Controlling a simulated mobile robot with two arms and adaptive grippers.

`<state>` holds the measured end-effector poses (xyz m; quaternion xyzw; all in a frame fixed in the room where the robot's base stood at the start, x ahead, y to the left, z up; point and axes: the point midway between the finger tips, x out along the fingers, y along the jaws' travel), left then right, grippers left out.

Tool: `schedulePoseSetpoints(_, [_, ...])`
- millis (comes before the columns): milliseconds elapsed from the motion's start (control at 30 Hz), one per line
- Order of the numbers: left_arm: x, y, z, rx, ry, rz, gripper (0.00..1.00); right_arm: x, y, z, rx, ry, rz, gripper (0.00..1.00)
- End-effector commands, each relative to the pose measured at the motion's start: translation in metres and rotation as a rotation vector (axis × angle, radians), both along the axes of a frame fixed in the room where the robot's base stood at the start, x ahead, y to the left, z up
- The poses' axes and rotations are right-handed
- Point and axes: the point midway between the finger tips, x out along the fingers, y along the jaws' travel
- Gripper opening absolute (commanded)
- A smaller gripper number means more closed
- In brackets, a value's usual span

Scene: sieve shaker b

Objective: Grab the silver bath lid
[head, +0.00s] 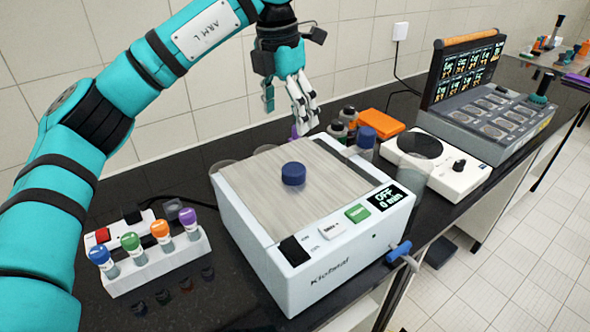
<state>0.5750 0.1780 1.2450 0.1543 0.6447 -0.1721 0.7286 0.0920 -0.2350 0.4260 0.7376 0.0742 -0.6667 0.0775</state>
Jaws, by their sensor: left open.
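The silver bath lid (297,190) lies flat on top of the white bath (330,253), with a round blue knob (293,174) standing up near its middle. The bath's front display reads OFF and 0 min. My left gripper (288,112) is open and empty, pointing down. In the picture it appears above and behind the knob, near the lid's back edge, and it is apart from the knob. My right gripper is not in view.
A rack (160,262) with several coloured-cap tubes stands left of the bath. Bottles, an orange box (381,123) and a white round-plate device (437,160) stand to its right. A grey multi-well machine (490,120) is farther right. A tiled wall runs behind.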

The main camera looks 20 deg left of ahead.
Motion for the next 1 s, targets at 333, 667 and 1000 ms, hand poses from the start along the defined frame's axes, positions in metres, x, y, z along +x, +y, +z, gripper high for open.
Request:
schedulePoseSetpoints(333, [0.008,-0.003,-0.073,0.000,0.005,0.000,0.78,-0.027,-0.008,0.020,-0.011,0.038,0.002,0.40])
schedulePoseSetpoints(667, [0.012,-0.005,-0.101,0.001,0.004,0.000,0.78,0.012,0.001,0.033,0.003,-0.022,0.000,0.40])
schedulePoseSetpoints(1000, [0.019,-0.009,-0.144,0.000,0.002,0.001,0.78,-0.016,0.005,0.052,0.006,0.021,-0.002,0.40])
